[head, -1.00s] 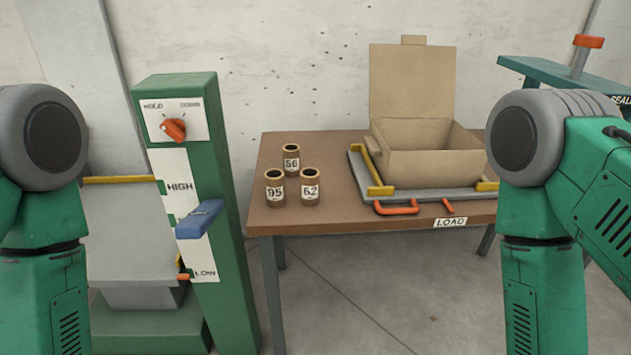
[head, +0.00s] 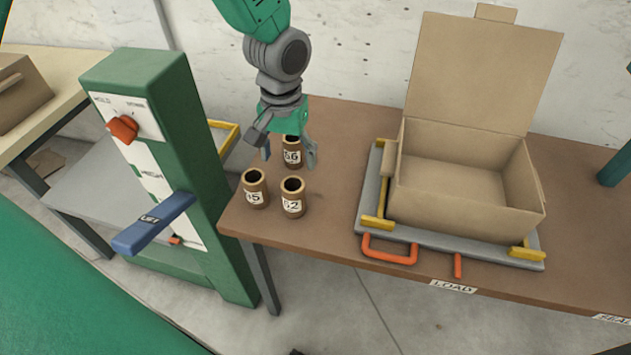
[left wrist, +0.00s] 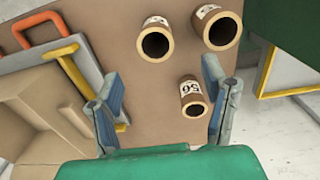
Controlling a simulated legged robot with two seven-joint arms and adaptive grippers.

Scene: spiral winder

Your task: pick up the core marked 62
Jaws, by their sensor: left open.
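The core marked 62 (head: 293,197) is a brown upright tube with a white label, standing on the brown table. It also shows at the top of the left wrist view (left wrist: 155,40). A core marked 95 (head: 255,188) stands to its left, also in the left wrist view (left wrist: 217,27). Behind them stands a third core (head: 293,152), its label reading like 56 or 66; in the left wrist view it (left wrist: 194,98) lies nearest my gripper. My left gripper (head: 288,159) is open, pointing down above and around this rear core, fingers (left wrist: 162,85) apart. My right gripper is out of view.
An open cardboard box (head: 465,195) sits on a grey tray (head: 440,238) with yellow corners and an orange handle (head: 390,250), right of the cores. A green machine post (head: 175,160) with a blue lever (head: 153,224) stands left. Bare table lies between cores and tray.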

